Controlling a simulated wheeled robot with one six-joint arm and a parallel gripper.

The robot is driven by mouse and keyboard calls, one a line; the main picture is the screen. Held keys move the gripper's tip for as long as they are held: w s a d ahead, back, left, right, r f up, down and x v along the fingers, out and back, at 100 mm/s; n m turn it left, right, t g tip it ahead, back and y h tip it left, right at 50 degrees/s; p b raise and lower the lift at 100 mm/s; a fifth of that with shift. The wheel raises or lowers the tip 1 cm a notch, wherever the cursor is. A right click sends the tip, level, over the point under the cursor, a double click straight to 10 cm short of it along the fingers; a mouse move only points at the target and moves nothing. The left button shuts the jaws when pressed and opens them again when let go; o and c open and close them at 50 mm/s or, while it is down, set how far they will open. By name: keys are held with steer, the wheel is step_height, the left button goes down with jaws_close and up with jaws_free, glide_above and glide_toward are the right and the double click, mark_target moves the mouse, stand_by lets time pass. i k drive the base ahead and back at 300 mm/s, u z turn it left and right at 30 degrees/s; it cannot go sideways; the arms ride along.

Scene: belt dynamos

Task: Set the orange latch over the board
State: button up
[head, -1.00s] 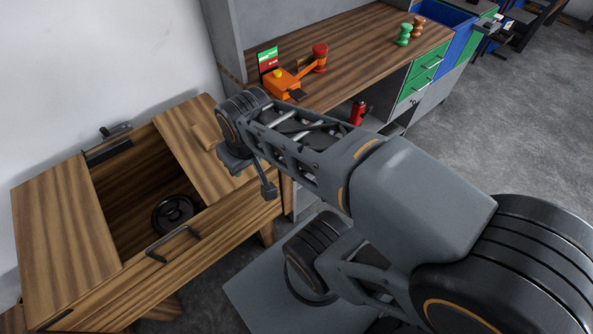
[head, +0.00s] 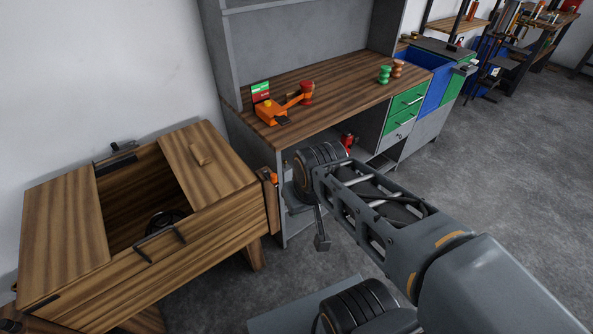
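A small orange piece (head: 272,177), which looks like the latch, sits at the right end of the wooden chest, at the top of a narrow upright brown board (head: 271,206). Whether the orange piece lies over the board or beside it is too small to tell. My gripper (head: 321,232) is low in front of the workbench, to the right of the board and apart from it in the picture. Only a grey part of it shows below my wrist; the rest is hidden, so its opening cannot be read.
The wooden chest (head: 58,232) has an opening with a black handwheel (head: 165,220) inside. The workbench (head: 335,88) behind carries an orange device (head: 268,113) with a red knob, and green (head: 384,75) and brown spools. Grey floor (head: 490,160) at right is clear.

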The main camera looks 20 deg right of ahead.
mark_target(272, 177)
steer(key=z, duration=0.8)
steer(key=i, duration=0.8)
steer(key=u, duration=0.4)
steer(key=k, duration=0.85)
steer(key=u, duration=0.75)
steer(key=i, duration=0.5)
steer(key=z, duration=0.05)
